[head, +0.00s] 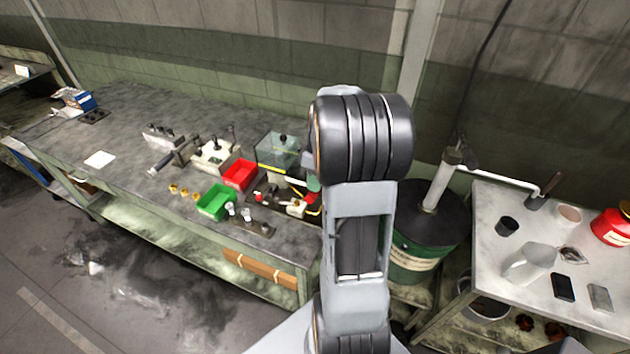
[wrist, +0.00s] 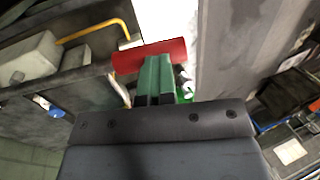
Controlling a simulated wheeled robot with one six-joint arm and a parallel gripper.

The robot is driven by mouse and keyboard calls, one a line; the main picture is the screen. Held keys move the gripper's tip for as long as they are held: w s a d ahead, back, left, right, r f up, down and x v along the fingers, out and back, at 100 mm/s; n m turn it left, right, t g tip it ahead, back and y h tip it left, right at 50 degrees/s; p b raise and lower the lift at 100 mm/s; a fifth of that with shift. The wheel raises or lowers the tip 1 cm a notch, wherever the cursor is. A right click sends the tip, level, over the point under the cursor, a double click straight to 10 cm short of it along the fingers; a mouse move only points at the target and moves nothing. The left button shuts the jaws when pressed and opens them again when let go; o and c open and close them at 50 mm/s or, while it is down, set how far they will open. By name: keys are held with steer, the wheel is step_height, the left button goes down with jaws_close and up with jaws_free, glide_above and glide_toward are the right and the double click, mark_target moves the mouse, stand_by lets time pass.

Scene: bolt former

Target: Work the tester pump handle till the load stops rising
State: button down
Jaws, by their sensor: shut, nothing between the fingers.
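In the wrist view a red cylindrical grip (wrist: 125,62), which looks like the pump handle, lies across the tips of my gripper (wrist: 158,64). The green fingers are shut together with nothing between them. The tips overlap the red grip in the picture; I cannot tell whether they touch it. In the head view the tester (head: 296,207) sits at the bench's right end, partly hidden behind my arm. A yellow pipe (wrist: 92,30) and a grey block (wrist: 30,58) show at the wrist view's upper left. No load reading is legible.
A red bin (head: 240,174) and a green bin (head: 215,202) stand left of the tester, with a clear guard box (head: 279,152) behind. A green drum (head: 425,235) with a pump and a side table (head: 495,211) stand on the right. The bench's left part is mostly clear.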

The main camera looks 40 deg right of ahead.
step_height(320, 180, down, 7)
steer(key=b, duration=0.4)
steer(key=shift+b, duration=0.35)
stand_by(0.5)
step_height(320, 180, up, 11)
steer(key=p, duration=0.9)
steer(key=shift+r, duration=0.1)
stand_by(0.8)
